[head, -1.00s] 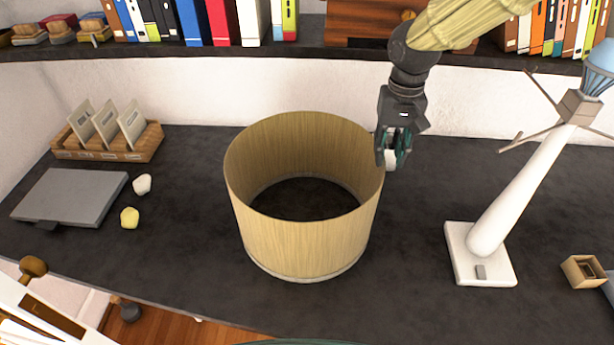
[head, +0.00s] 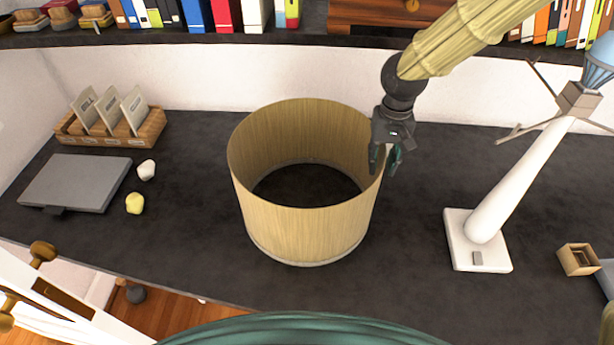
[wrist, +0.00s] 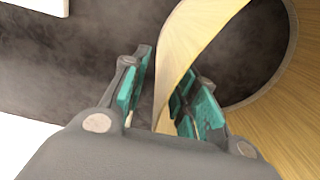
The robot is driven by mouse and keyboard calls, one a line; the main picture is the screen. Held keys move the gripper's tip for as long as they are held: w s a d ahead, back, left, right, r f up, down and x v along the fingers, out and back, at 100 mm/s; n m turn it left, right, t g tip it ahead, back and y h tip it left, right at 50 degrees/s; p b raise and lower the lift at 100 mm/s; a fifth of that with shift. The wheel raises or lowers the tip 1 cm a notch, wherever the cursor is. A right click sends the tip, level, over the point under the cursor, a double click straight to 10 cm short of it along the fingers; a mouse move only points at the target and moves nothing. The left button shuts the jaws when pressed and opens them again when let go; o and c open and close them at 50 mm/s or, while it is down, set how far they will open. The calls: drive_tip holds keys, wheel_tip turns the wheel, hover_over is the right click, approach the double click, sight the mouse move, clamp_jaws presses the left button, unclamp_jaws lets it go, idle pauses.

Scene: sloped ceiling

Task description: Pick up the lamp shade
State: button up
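The lamp shade (head: 305,232) is a wide, open, wood-coloured ring standing upright on the dark desk, in the middle of the head view. Its curved wall also shows in the wrist view (wrist: 192,38). My gripper (head: 385,162) is at the right side of its rim, pointing down. In the wrist view my gripper (wrist: 163,100) is open, with one teal-padded finger on each side of the shade's wall. A gap shows between the left finger and the wall. The right finger is partly behind the wall, so I cannot tell if it touches.
A white lamp base (head: 478,243) with a slanted post stands at the right. A small wooden box (head: 577,260) is beyond it. A grey laptop-like slab (head: 75,183) and a wooden card holder (head: 140,133) are at the left. A bookshelf (head: 300,40) runs above the back.

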drive_tip(key=shift+f, duration=1.35)
clamp_jaws()
